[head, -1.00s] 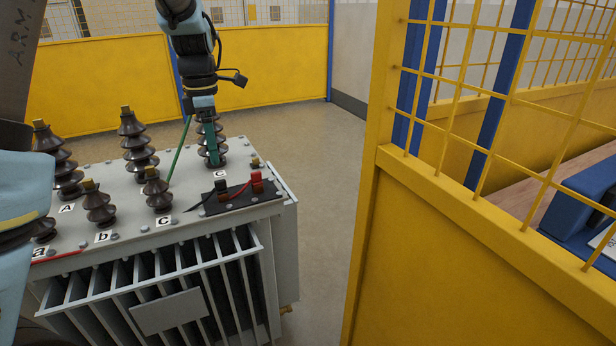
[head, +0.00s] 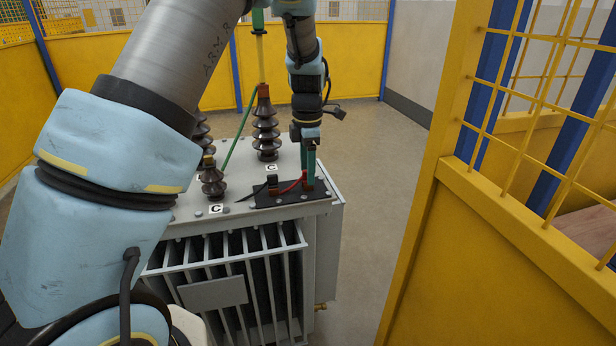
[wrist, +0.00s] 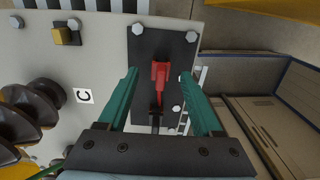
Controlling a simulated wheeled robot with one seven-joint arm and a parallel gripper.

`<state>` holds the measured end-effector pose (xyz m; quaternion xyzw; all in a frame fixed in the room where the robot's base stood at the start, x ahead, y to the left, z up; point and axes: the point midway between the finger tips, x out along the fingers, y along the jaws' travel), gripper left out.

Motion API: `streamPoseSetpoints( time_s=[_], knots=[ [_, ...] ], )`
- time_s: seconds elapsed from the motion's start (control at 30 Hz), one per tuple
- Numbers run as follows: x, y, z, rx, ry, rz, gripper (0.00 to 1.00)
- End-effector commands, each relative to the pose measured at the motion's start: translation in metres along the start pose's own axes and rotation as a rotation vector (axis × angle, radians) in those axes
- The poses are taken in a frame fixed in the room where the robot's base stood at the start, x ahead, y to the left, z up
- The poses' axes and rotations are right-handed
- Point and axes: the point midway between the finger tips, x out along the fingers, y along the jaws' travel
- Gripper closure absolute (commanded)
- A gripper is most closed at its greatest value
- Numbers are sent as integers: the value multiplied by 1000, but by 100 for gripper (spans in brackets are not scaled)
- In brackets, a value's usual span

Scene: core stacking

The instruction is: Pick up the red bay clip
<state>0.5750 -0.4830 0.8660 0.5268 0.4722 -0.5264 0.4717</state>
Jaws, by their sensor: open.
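The red bay clip (wrist: 160,72) stands on a black plate (wrist: 146,46) on top of the grey transformer. In the wrist view it lies between the two teal fingers of my gripper (wrist: 160,76), which is open with a gap on both sides of the clip. In the head view my gripper (head: 309,172) reaches down at the plate and partly hides the red clip (head: 303,178). Whether a finger touches the clip cannot be told.
The transformer's top (head: 235,178) carries brown ribbed bushings (head: 265,130); one has a red top under a green and yellow rod (head: 260,50). A thin green line slants behind. A yellow fence (head: 470,250) stands to the right. My arm covers the left side of the head view.

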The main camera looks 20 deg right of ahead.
Motion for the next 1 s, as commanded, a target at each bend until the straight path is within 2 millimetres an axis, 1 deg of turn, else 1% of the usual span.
streamPoseSetpoints(
  time_s=[0.03, 0.13, 0.37, 0.4, 0.9, 1.0],
  knots=[
    [6, -1, 0, 1, 1, -3, 34],
    [14, -1, 0, 2, 0, -1, 34],
    [16, -1, 0, 2, -1, 0, 34],
    [16, -1, 0, 2, -1, 0, 35],
    [16, -1, 0, 1, -1, 0, 91],
    [16, -1, 0, 1, -1, 0, 100]
  ],
)
